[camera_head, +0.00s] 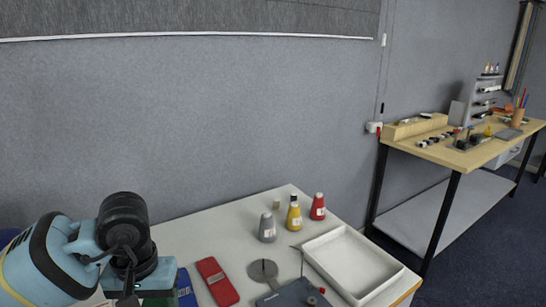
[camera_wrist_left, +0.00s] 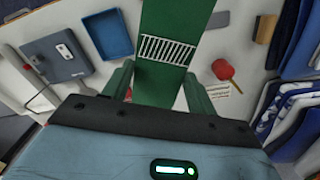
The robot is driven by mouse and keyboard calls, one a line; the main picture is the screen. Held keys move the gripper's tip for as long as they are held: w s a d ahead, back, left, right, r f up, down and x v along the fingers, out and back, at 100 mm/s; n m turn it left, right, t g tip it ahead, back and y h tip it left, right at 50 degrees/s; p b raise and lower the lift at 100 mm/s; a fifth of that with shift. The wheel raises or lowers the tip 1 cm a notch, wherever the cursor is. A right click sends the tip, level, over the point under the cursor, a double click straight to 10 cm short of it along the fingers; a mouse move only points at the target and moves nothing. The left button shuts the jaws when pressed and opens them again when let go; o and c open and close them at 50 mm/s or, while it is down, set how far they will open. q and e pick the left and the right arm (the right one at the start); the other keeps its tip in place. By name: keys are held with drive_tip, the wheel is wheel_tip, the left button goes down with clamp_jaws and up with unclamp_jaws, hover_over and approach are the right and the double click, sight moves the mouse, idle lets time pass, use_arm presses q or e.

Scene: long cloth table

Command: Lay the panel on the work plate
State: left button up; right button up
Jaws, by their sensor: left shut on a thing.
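The green panel (camera_wrist_left: 170,75), with a white grid marking across it, is between the fingers of my left gripper (camera_wrist_left: 158,88), which is shut on it. In the head view my left gripper (camera_head: 128,297) is at the bottom left, and a bit of green panel (camera_head: 158,302) shows beside it. The grey work plate (camera_head: 290,295), with a red knob, lies at the bottom edge of the head view, right of the gripper. The plate also shows at upper left in the left wrist view (camera_wrist_left: 58,68), apart from the panel. My right gripper is out of view.
A red flat item (camera_head: 217,281) and a grey disc (camera_head: 262,269) lie between gripper and plate. Grey, yellow and red bottles (camera_head: 294,216) stand behind. A white tray (camera_head: 332,283) is at right. The wrist view shows a blue tray (camera_wrist_left: 107,36) and red mallet (camera_wrist_left: 222,69).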

use_arm(q)
drive_tip(key=shift+s+r+m, duration=0.1)
drive_tip(key=shift+r+m, duration=0.15)
drive_tip(key=shift+m, duration=0.35)
drive_tip(key=shift+f, duration=0.1)
drive_tip(key=s+f, duration=0.4)
drive_tip(key=f, duration=0.1)
drive_tip(key=shift+a, duration=0.1)
idle(0.5)
